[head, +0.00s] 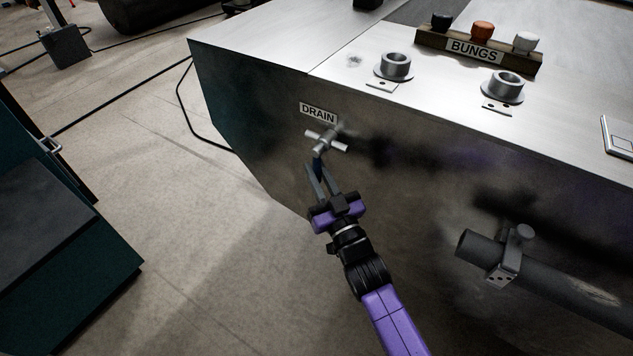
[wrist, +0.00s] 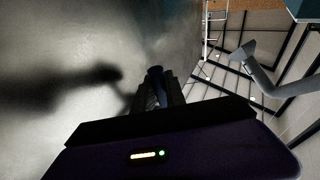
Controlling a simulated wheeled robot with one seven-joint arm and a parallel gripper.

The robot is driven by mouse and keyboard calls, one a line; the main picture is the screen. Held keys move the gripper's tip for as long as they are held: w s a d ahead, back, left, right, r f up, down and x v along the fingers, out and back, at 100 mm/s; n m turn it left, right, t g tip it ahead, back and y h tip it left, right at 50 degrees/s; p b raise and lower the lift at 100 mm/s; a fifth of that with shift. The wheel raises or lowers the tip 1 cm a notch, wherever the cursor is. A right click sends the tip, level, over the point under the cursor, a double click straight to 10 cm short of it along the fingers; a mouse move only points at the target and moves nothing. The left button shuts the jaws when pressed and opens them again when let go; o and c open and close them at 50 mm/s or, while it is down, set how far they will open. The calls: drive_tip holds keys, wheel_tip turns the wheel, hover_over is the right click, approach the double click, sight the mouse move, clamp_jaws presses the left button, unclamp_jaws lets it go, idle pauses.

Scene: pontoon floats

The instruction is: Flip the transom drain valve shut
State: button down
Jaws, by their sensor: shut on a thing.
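The drain valve (head: 326,139) is a small metal valve on the side of the metal float, just under a white DRAIN label (head: 318,113). Its grey cross body stands out from the wall, and a dark blue lever (head: 318,165) hangs down from it. My gripper (head: 318,168) reaches up from below and is shut on the lever. In the wrist view the dark blue lever (wrist: 155,85) shows between my fingers. The fingers hide part of the lever, and the valve body is hard to make out there.
A BUNGS rack (head: 474,50) with black, orange and white bungs stands on the deck behind two metal collars (head: 396,66). A dark pipe (head: 540,265) with a clamp sticks out at the lower right. A dark green box (head: 70,240) stands at the left. Floor between is open.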

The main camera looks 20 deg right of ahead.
drive_tip(key=shift+a, duration=0.1)
idle(0.3)
drive_tip(key=c, duration=1.4)
unclamp_jaws()
drive_tip(key=v, duration=0.7)
drive_tip(key=shift+s+f+b, duration=0.2)
drive_tip(key=shift+s+b, duration=0.1)
